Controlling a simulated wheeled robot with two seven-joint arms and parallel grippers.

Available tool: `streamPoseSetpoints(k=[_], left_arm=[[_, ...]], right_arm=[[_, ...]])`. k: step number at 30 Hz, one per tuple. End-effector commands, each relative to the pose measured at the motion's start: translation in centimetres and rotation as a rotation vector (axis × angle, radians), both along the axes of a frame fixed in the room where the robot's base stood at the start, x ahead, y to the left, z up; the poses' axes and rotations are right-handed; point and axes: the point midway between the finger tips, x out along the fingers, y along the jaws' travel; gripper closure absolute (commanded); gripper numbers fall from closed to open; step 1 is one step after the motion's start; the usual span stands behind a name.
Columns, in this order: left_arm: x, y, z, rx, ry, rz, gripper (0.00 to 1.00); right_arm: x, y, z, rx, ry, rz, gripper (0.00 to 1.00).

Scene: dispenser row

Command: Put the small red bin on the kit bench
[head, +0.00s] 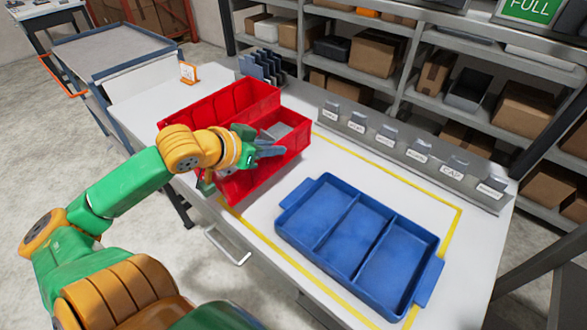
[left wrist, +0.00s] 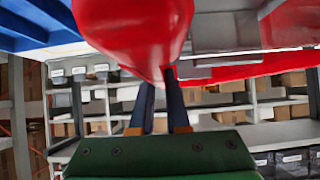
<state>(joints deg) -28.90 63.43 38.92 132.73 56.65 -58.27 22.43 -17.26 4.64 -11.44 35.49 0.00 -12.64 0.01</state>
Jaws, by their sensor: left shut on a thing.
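The red bin in my left gripper (head: 266,152) is the nearer of two red bins; this small red bin (head: 290,150) is at the left part of the white kit bench (head: 400,180), just left of the blue tray. My left gripper is shut on it, and the gripper and wrist hide part of the bin. A grey piece (head: 276,131) shows inside it. In the left wrist view the fingertips (left wrist: 162,85) meet a large red surface (left wrist: 130,30). I cannot tell whether the bin touches the bench. My right gripper is not in view.
A longer red bin (head: 215,102) stands close behind. A blue three-part tray (head: 429,277) lies inside a yellow outline (head: 452,232). A row of labelled grey dispensers (head: 415,153) lines the bench's back edge. A grey-topped cart (head: 110,50) stands at the left.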

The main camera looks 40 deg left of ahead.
Motion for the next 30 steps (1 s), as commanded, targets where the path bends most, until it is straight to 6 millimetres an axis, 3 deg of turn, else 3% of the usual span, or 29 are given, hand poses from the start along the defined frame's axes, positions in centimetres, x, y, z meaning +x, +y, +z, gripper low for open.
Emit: streamPoseSetpoints(k=[3, 7, 9, 17, 21, 28, 29, 30], left_arm=[[2.1, -0.4, -2.8, 0.010, -0.001, -0.002, 1.00], [3.7, -0.8, -4.5, 0.007, -0.008, -0.001, 1.00], [4.1, -0.8, -4.6, -0.002, -0.010, 0.005, 1.00], [5.2, -1.3, -6.1, -0.001, -0.007, 0.000, 1.00], [5.0, -1.3, -8.6, -0.002, 0.000, 0.000, 1.00], [5.0, -1.3, -9.1, 0.001, -0.002, -0.001, 1.00], [5.0, -1.3, -9.2, 0.000, 0.002, 0.000, 0.81], [5.0, -1.3, -9.2, 0.000, 0.002, 0.000, 0.70]], right_arm=[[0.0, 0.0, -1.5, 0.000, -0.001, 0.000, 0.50], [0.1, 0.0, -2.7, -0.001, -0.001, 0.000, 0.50], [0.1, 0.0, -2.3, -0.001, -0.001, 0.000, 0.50], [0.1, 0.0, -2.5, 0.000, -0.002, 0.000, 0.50], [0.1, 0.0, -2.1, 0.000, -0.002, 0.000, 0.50], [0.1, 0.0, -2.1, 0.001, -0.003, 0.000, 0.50], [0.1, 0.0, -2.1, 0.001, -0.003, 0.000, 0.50], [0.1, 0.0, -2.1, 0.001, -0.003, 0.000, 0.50]])
